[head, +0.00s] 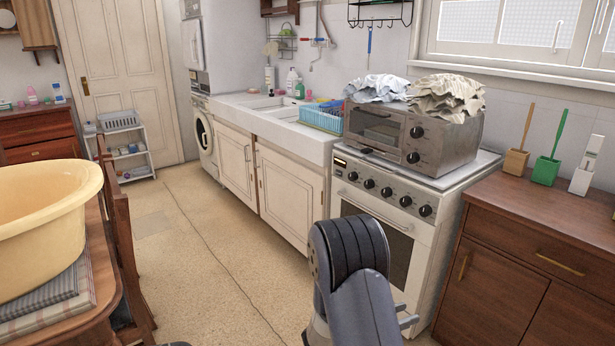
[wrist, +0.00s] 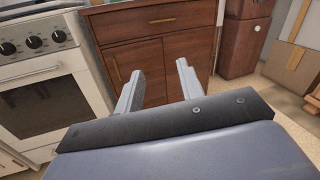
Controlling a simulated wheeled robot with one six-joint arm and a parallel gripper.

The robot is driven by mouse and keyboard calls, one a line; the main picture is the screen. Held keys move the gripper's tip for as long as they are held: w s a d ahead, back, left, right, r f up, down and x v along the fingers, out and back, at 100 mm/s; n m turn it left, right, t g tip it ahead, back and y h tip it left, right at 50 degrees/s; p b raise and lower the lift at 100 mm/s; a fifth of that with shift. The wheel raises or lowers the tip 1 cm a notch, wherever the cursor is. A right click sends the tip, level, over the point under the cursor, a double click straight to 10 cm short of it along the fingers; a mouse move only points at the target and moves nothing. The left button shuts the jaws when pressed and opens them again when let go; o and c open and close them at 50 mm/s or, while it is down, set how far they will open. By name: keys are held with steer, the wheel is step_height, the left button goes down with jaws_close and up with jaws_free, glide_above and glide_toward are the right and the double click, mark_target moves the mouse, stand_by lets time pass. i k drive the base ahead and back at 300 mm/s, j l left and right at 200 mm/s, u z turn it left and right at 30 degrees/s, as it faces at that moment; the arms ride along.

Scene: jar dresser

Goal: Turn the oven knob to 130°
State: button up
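The white oven (head: 375,225) stands right of the sink counter, with a row of several black knobs (head: 387,193) along its upper front panel. Some of these knobs also show at the upper left of the wrist view (wrist: 34,42). The marks around the knobs are too small to read. A small toaster oven (head: 382,136) with its own black knobs sits on top. My gripper (wrist: 158,88) is open and empty, its two fingers spread in front of the brown cabinet, right of the oven. In the head view my arm covers part of the oven's lower front.
A brown dresser (head: 530,255) adjoins the oven on the right, bearing brushes in holders (head: 546,170). Crumpled cloths (head: 445,97) lie on the toaster oven. A table with a yellow basin (head: 45,225) is at the left. The floor (head: 205,250) between is clear.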

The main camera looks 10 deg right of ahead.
mark_target(352, 176)
steer(key=i+l+u, duration=0.35)
steer(key=i+l, duration=0.25)
steer(key=i, duration=0.2)
steer(key=i+l+u, duration=0.35)
steer(key=i+l, duration=0.8)
steer(key=l, duration=0.15)
